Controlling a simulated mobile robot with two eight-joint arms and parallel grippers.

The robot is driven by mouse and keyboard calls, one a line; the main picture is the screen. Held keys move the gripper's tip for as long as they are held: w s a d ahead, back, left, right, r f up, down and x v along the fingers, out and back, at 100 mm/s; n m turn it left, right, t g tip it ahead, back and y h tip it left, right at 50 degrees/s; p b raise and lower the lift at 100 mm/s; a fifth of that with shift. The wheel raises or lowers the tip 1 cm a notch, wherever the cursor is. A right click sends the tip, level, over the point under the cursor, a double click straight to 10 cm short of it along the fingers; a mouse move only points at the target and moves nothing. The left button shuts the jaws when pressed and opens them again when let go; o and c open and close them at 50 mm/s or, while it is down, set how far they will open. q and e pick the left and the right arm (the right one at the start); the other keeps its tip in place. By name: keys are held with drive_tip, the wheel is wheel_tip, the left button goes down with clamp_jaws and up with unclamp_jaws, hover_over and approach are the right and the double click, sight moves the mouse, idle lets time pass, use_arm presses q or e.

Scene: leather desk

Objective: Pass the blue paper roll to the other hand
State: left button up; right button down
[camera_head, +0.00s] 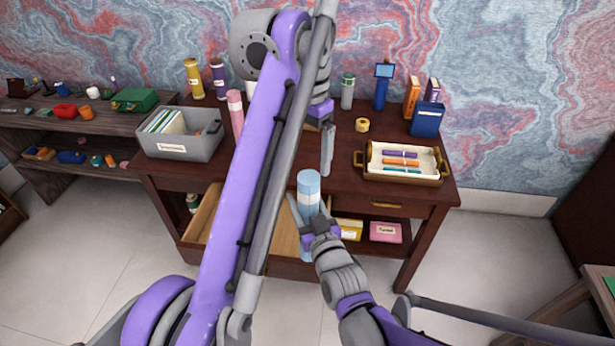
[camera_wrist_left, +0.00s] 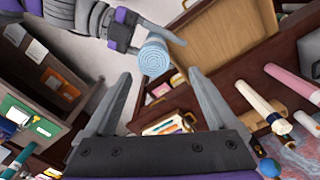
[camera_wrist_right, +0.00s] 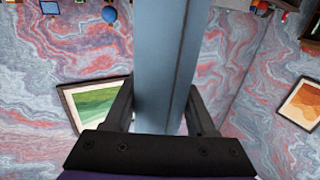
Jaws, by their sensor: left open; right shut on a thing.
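The blue paper roll (camera_head: 308,187) stands upright in front of the desk, held in my right gripper (camera_head: 313,218). Its end also shows in the left wrist view (camera_wrist_left: 154,58), and its side fills the space between the right fingers in the right wrist view (camera_wrist_right: 165,65). My left gripper (camera_head: 327,160) is above and slightly right of the roll in the head view, with its fingers pointing down. In the left wrist view its jaws (camera_wrist_left: 160,76) are open and empty, with the roll beyond the fingertips, apart from them. The roll's lower part is partly hidden by my right gripper.
The desk (camera_head: 345,190) carries a grey bin (camera_head: 180,148), a pink roll (camera_head: 236,115), a tray of coloured rolls (camera_head: 405,175), a yellow tape (camera_head: 362,125) and several bottles at the back. A drawer (camera_head: 200,215) stands open below. My left arm hides part of the desk.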

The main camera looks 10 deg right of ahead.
use_arm(q)
wheel_tip(320, 180, down, 11)
drive_tip(key=shift+s+f, duration=0.1)
drive_tip(key=shift+f, duration=0.05)
idle(0.4)
drive_tip(key=shift+a, duration=0.15)
drive_tip(key=c, duration=1.4)
clamp_jaws()
use_arm(e)
drive_tip(key=shift+c, duration=2.2)
unclamp_jaws()
drive_tip(key=o, duration=0.3)
